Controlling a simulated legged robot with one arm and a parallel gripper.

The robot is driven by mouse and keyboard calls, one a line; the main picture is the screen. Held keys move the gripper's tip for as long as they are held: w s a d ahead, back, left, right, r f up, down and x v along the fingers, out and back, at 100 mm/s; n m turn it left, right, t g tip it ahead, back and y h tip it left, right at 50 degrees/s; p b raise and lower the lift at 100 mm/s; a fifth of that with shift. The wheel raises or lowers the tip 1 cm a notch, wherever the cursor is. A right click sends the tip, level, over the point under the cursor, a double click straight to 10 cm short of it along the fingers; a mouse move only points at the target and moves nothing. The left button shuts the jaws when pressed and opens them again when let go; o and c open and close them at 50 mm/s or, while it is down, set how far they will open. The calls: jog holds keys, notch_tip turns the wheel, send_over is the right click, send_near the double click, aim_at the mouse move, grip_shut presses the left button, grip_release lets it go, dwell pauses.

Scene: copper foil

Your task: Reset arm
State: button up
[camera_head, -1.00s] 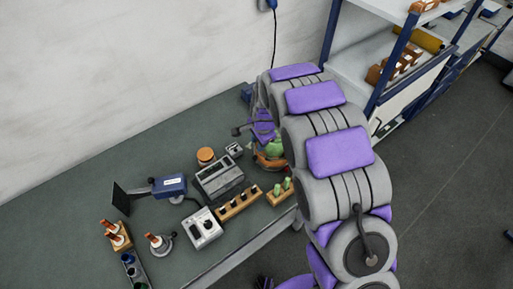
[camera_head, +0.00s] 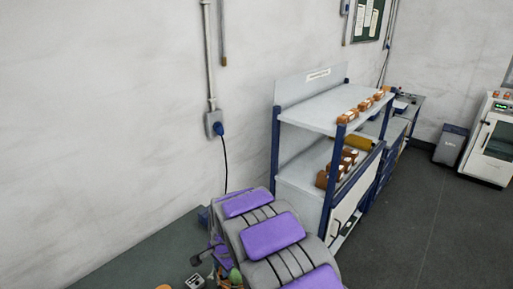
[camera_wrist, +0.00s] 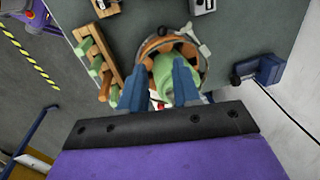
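My gripper (camera_wrist: 164,70) points down at the bench in the wrist view. Its two blue fingers are apart, with a gap between them. A green rounded piece (camera_wrist: 163,76) shows in and beyond this gap, within a round orange-rimmed holder (camera_wrist: 150,45). Whether the fingers touch the green piece cannot be told. In the head view my purple and grey arm covers the lower middle. The green piece (camera_head: 235,276) is partly visible beside the arm at the bottom edge. My fingers are hidden there.
A wooden rack (camera_wrist: 96,62) with green pieces lies left of the holder in the wrist view. A blue box (camera_wrist: 270,69) with a cable stands at right. In the head view a shelf unit (camera_head: 334,110) with brown boxes stands behind the arm.

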jog(key=s+d+r+n+g+h+b, duration=0.15)
jog(key=s+d+r, duration=0.25)
jog(key=s+d, duration=0.4)
jog(key=s+d+r+n+y+b, duration=0.15)
jog(key=s+d+r+b, duration=0.35)
jog(key=d, duration=0.6)
jog(key=s+d+n+g+b, duration=0.1)
jog(key=s+d, duration=0.3)
jog(key=s, duration=0.8)
jog(key=s+d+f+n+h+b, duration=0.1)
jog(key=s+d+n, duration=0.3)
jog(key=s, duration=0.7)
jog(key=shift+s+d+f+g+b, duration=0.3)
jog(key=shift+s+d+g+b, duration=0.1)
jog(key=shift+d+b, duration=0.15)
